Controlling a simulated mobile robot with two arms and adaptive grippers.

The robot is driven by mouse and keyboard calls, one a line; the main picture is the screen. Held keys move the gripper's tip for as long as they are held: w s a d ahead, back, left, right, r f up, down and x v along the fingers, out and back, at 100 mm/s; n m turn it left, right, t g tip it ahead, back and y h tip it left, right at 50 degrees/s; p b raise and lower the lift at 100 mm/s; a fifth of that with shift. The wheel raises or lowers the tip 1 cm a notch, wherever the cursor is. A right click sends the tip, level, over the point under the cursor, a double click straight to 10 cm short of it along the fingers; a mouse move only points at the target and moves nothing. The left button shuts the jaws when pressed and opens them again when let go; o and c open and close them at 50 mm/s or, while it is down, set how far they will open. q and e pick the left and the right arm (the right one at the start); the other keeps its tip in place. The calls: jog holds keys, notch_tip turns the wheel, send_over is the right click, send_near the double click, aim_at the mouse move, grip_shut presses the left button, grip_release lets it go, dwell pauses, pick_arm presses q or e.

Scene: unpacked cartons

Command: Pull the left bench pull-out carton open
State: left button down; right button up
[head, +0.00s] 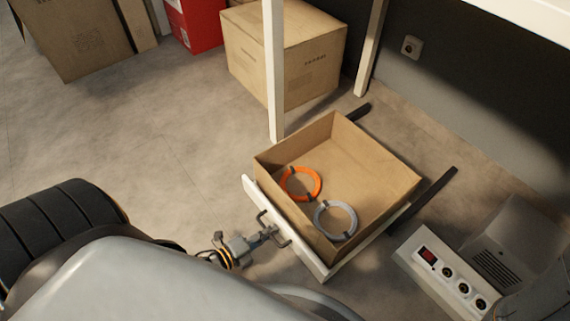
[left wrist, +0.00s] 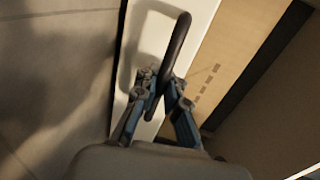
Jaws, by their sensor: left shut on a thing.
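The pull-out carton (head: 408,176) is an open-topped brown box with a white front panel (head: 312,264). It stands well out from under the bench (head: 273,75), between dark rails (head: 430,193). An orange ring (head: 288,193) and a grey ring (head: 349,229) lie inside. My left gripper (head: 272,234) is shut on the dark bar handle (head: 284,243) at the front panel. In the left wrist view, the fingers (left wrist: 160,92) close around the dark handle (left wrist: 180,42) in front of the white panel (left wrist: 201,22). My right gripper does not show.
A closed carton (head: 300,62) stands behind the bench leg. A red box (head: 196,24) and another carton (head: 80,40) are at the upper left. A grey unit with sockets (head: 440,270) is right of the pull-out. The floor at left is clear.

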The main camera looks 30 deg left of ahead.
pick_arm(q)
jog(key=shift+f+v, duration=0.25)
jog(key=shift+v, duration=0.95)
jog(key=c, duration=1.4)
grip_release()
jog(key=shift+s, duration=0.15)
jog(key=v, duration=1.1)
jog(key=shift+s+a+r, duration=0.1)
jog(key=shift+s+a, duration=0.1)
jog(key=shift+s, duration=0.15)
